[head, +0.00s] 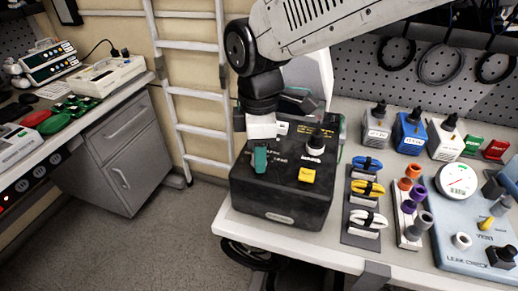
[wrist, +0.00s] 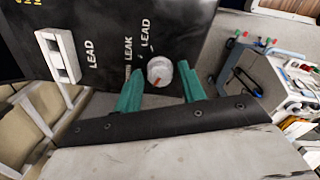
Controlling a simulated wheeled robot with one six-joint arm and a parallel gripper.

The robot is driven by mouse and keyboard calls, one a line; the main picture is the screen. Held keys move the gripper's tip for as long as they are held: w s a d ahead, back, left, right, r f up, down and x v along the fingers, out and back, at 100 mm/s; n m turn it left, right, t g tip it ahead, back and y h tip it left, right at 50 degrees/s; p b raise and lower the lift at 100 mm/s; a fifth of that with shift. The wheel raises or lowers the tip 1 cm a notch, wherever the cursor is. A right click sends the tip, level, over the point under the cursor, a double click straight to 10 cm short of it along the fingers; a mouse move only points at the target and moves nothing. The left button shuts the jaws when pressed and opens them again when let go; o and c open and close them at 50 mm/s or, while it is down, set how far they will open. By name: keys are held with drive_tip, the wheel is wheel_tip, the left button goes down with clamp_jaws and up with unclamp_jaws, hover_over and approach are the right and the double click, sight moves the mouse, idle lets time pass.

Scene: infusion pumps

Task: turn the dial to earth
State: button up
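A black tester box (head: 275,208) sits near the left end of the white bench. My gripper (wrist: 162,84) has teal fingers, which stand apart on either side of the dial's near edge. Whether they touch it is not clear. In the head view my gripper (head: 260,160) is over the box's left part, and I cannot make out the dial there.
The box also carries a black plug on a white base (head: 315,147), a yellow button (head: 307,175) and a white rocker switch (wrist: 58,57). To its right are a rack of coiled leads (head: 366,190) and a blue leak-check unit (head: 465,225). A ladder (head: 195,90) stands behind left.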

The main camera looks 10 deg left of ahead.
drive_tip(key=c, duration=0.6)
drive_tip(key=shift+m, duration=0.3)
drive_tip(key=m, duration=0.4)
drive_tip(key=shift+m, duration=2)
drive_tip(key=shift+r, duration=0.1)
drive_tip(key=o, duration=1)
